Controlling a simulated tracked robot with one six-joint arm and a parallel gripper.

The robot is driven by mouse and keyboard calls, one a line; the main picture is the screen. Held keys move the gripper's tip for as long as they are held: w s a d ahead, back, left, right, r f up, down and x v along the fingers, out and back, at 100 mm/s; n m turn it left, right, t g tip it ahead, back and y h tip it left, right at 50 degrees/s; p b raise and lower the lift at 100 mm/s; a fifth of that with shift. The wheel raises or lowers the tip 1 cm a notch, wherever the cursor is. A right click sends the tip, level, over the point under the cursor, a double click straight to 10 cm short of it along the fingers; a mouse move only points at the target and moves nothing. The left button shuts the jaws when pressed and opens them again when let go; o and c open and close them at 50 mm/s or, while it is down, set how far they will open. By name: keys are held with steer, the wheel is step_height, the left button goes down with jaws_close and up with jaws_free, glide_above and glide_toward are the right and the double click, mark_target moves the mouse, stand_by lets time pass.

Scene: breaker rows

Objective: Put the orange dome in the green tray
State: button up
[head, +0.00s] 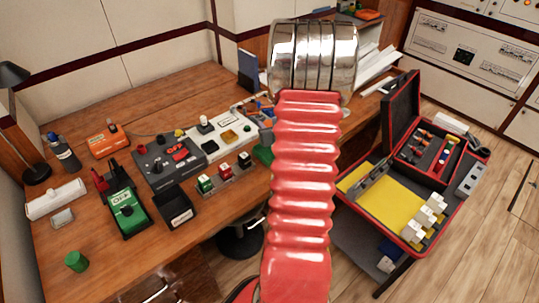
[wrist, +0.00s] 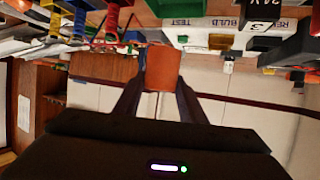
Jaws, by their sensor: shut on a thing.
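In the wrist view my gripper (wrist: 161,88) is shut on an orange, blunt-ended piece, the orange dome (wrist: 163,66), held between its two dark fingers. In the head view my red ribbed arm hides my gripper and the dome. A green edge, perhaps the green tray (head: 263,154), shows just left of my arm at the bench's front edge; most of it is hidden. A green piece also shows near the fingertips in the wrist view, but I cannot tell whether it is the same thing.
The wooden bench (head: 120,262) bears a black breaker panel (head: 165,160), a white panel (head: 215,137), a green OFF meter (head: 127,210) and a green cylinder (head: 76,261). An open red toolbox (head: 402,222) stands right of my arm. The bench's front left is mostly clear.

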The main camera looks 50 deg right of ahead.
steer(key=shift+f, duration=2.9)
steer(key=shift+f, duration=0.1)
steer(key=shift+f, duration=2)
steer(key=shift+f, duration=0.15)
steer(key=o, duration=1)
steer(key=shift+f, duration=0.15)
steer(key=shift+o, duration=0.2)
